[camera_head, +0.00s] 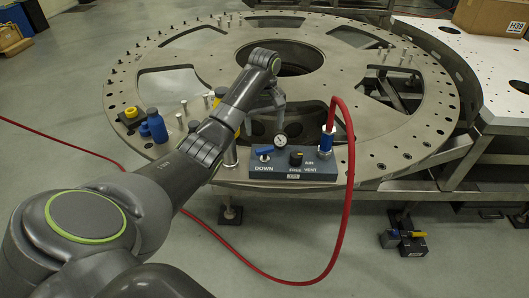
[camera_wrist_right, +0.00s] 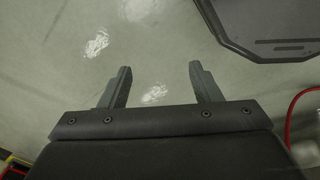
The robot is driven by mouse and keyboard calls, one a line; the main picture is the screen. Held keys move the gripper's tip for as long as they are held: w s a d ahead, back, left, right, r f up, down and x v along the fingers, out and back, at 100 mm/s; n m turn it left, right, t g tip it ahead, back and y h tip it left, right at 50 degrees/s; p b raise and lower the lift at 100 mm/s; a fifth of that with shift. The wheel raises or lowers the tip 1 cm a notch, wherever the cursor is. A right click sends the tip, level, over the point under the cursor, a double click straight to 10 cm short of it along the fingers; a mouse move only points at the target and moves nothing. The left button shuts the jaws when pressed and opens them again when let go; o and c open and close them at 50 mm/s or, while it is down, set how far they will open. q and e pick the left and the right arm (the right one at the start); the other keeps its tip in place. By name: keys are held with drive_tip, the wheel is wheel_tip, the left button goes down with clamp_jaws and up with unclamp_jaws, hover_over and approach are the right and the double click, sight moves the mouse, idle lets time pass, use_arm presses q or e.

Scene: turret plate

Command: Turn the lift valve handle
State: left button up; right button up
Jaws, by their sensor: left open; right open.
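A grey control box (camera_head: 294,168) sits at the front edge of the round metal turret plate (camera_head: 188,54). A blue handle (camera_head: 264,151) is on its left side above the word DOWN. A dark knob (camera_head: 295,158) is in the middle, and a small gauge (camera_head: 280,141) stands behind. My left gripper (camera_head: 264,112) is above and behind the box, apart from the blue handle. Its jaws are open and partly hidden by the wrist. My right gripper (camera_wrist_right: 160,68) is open and empty above the floor in the right wrist view.
A red hose (camera_head: 348,150) rises from the blue fitting (camera_head: 326,140) on the box's right and loops to the floor. Blue and yellow-black items (camera_head: 154,126) stand on the plate at left. A cardboard box (camera_head: 492,16) is at back right. A valve block (camera_head: 412,245) is low at right.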

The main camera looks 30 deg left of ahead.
sight(265, 148)
use_arm(q)
wheel_tip(265, 148, down, 9)
drive_tip(key=shift+r+p, duration=0.2)
drive_tip(key=shift+p, duration=0.35)
use_arm(e)
drive_tip(key=shift+a+r, duration=0.2)
drive_tip(key=shift+a, duration=0.4)
drive_tip(key=shift+d, duration=0.1)
use_arm(q)
drive_tip(key=c, duration=1)
drive_tip(key=shift+r+m+p, duration=0.3)
drive_tip(key=shift+m+p, duration=0.4)
drive_tip(key=shift+p, duration=0.45)
drive_tip(key=shift+m+p, duration=0.65)
drive_tip(key=shift+m, duration=0.15)
drive_tip(key=shift+f+m+p, duration=0.2)
drive_tip(key=shift+m+p, duration=0.1)
drive_tip(key=shift+m, duration=0.5)
use_arm(e)
drive_tip(key=shift+d+r, duration=0.2)
drive_tip(key=shift+r, duration=1.95)
use_arm(q)
drive_tip(key=o, duration=1)
use_arm(e)
drive_tip(key=shift+a, duration=0.15)
